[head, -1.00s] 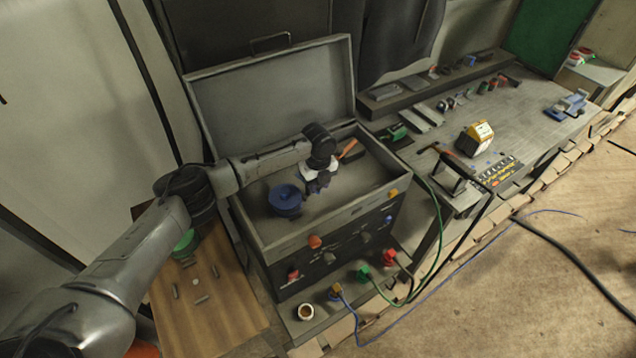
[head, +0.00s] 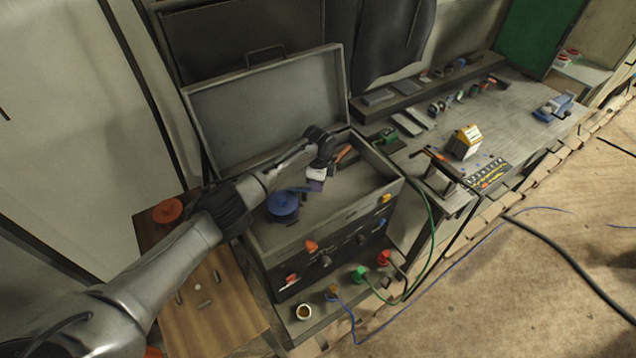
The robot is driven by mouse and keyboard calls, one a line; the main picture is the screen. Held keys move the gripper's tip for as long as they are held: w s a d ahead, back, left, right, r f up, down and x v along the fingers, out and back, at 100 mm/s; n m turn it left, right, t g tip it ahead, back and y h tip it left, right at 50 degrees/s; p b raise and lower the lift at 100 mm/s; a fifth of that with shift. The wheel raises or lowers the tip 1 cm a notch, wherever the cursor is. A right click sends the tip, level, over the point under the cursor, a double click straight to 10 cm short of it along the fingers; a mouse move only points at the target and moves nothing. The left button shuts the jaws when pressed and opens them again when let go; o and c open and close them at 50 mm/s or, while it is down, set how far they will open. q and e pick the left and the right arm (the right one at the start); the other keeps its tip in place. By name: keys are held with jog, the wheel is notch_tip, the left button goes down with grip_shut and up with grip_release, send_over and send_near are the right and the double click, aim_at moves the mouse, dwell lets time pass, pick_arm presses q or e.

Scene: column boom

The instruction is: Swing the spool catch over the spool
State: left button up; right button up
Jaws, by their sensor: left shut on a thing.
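The blue spool (head: 283,206) sits inside the open case, near its left wall. My left gripper (head: 316,184) is inside the case, just right of the spool and behind it. It is shut on what looks like the spool catch (head: 298,189), a thin blue strip that reaches from the fingers to the spool's back edge. The fingers hide most of the catch, and I cannot tell whether it lies over the spool or beside it. My right gripper is not in view.
The case's lid (head: 268,98) stands open behind. An orange-handled tool (head: 344,153) lies near the case's back right. A red-orange spool (head: 167,211) is on the wooden board (head: 220,312) at left. Coloured plugs and cables stand before the case. A cluttered bench (head: 505,110) is at right.

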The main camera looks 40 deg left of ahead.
pick_arm(q)
jog(key=n, duration=0.2)
jog(key=w+a+n, duration=0.1)
jog(key=n, duration=0.1)
jog(key=shift+w+a, duration=0.1)
jog(key=shift+w+a+n+b, duration=0.15)
jog(key=shift+a+n+b, duration=0.25)
jog(key=shift+n, duration=0.6)
jog(key=shift+a+r+n, duration=0.1)
jog(key=shift+n, duration=0.2)
jog(key=o, duration=0.9)
jog(key=shift+c, duration=0.2)
jog(key=shift+o, duration=0.3)
